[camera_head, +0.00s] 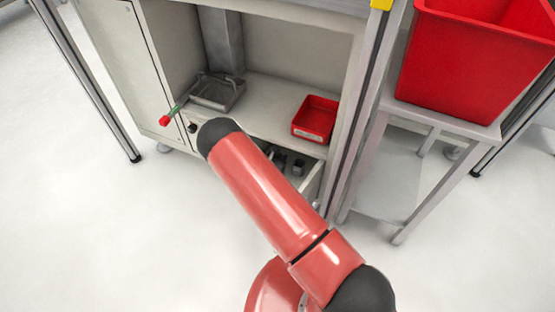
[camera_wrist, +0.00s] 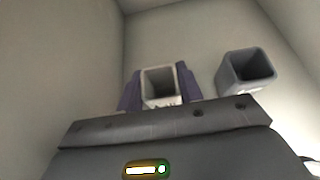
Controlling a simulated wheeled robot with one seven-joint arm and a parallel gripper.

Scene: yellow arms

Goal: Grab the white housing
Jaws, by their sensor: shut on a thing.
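The white housing (camera_wrist: 160,86) is a small square, hollow, open-topped piece in the wrist view. It sits between the two purple-grey fingers of my gripper (camera_wrist: 159,90), which are shut on it from both sides. The housing is inside a pale-walled drawer or bin; I cannot tell whether it still touches the floor there. In the head view my red arm covers my gripper and the housing.
A grey square housing (camera_wrist: 246,70) stands close on the right of my gripper. Pale walls (camera_wrist: 82,45) rise around. In the head view, an open drawer (camera_head: 311,181) lies below a shelf with a small red bin (camera_head: 316,117) and a grey tray (camera_head: 217,92). A large red crate (camera_head: 470,65) stands right.

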